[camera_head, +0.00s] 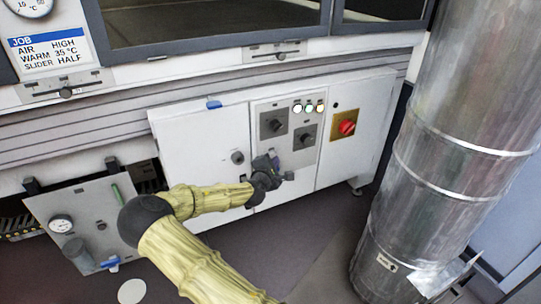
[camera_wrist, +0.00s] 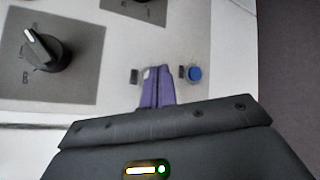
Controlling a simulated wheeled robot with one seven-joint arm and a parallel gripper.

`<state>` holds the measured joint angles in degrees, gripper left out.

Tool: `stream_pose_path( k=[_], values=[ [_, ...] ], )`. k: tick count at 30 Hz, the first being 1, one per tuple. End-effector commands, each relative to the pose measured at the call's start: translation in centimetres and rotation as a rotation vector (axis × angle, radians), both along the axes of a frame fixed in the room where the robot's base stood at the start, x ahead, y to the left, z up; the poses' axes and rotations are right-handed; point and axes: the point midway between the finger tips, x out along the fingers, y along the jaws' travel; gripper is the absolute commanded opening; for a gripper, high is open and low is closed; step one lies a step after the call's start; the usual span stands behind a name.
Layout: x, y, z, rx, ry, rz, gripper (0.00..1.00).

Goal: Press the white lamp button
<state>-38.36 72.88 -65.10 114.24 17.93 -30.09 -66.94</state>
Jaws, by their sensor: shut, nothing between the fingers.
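My gripper (camera_wrist: 158,72) is shut and empty, its purple fingers side by side in front of the lower part of the control panel. At the left fingertip a small whitish spot (camera_wrist: 147,74) shows beside a dark label; it looks like the white lamp button, mostly hidden by the fingers. Whether the fingertips touch it I cannot tell. A blue button (camera_wrist: 195,73) is uncovered just right of the fingers. In the head view my gripper (camera_head: 276,158) is at the bottom of the control panel (camera_head: 262,109) and hides the button row there.
The panel carries two dark rotary knobs (camera_head: 273,124) (camera_head: 305,135) and a row of lit lamps (camera_head: 309,107). A red rotary switch (camera_head: 347,127) sits on a yellow plate to the right. A large metal duct (camera_head: 455,130) stands at the right. A job card (camera_head: 45,52) hangs upper left.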

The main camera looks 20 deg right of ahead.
Motion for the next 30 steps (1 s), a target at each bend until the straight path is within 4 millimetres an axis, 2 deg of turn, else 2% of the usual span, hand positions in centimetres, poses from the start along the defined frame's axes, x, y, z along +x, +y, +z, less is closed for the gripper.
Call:
stream_pose_path(
  k=[20,30],
  values=[
    [0.01,0.00,0.01,0.000,0.000,0.000,0.00],
    [0.91,-0.08,-0.16,0.000,-0.001,0.001,0.00]
  ],
)
